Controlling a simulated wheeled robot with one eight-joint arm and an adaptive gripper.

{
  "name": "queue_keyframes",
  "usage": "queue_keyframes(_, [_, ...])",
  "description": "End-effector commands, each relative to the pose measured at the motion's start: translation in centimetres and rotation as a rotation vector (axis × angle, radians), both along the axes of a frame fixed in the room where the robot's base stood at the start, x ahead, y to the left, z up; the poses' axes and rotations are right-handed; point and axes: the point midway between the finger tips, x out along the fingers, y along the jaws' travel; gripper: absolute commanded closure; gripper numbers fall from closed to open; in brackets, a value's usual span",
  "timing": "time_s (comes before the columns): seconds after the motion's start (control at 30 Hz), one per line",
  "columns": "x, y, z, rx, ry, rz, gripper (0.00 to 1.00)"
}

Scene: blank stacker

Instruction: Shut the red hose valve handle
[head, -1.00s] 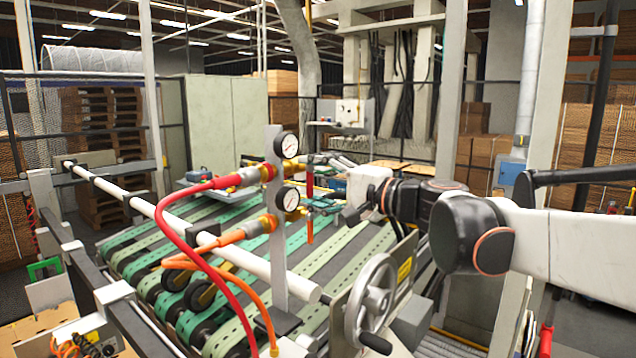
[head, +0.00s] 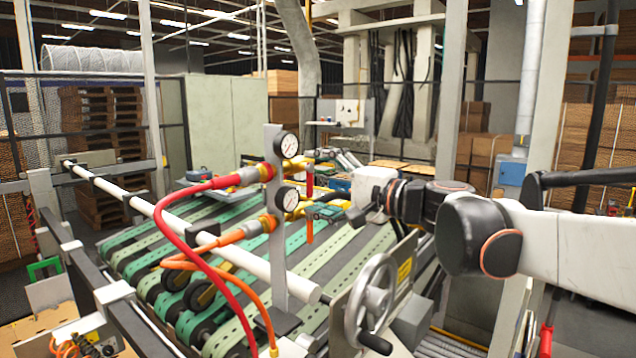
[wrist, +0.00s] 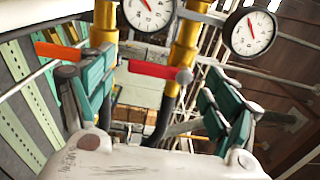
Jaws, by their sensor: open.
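The red valve handle (head: 310,182) hangs down beside the upper gauge, on the valve fed by the red hose. In the wrist view the red handle (wrist: 152,69) lies across the picture between my open fingers. My gripper (head: 328,198) has teal fingers and is just right of the gauge post. In the wrist view my gripper (wrist: 165,95) is spread wide, with nothing held. I cannot tell whether a finger touches the handle. The orange handle (head: 310,231) hangs below, by the lower gauge, and shows beyond the left finger in the wrist view (wrist: 55,50).
Two round gauges (head: 287,146) are mounted on the grey post (head: 275,250), close to my fingers. A red hose (head: 170,222) and an orange hose (head: 245,288) arc to the left. A handwheel (head: 371,302) stands below my wrist. The green-belted conveyor (head: 345,240) lies behind.

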Motion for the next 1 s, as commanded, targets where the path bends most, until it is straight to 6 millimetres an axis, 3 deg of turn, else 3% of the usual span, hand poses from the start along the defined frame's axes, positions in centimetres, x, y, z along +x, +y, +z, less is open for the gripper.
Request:
queue_keyframes(0.2, [-2.1, -2.9, 0.0, 0.0, 0.0, -0.004, 0.19])
queue_keyframes(0.43, [-3.8, -4.9, 0.0, 0.0, 0.0, -0.002, 0.19])
queue_keyframes(0.87, [-4.3, -5.1, -0.3, -0.012, 0.001, 0.0, 0.19])
queue_keyframes(1.0, [-6.4, -4.7, -2.9, -0.13, 0.011, 0.004, 0.19])
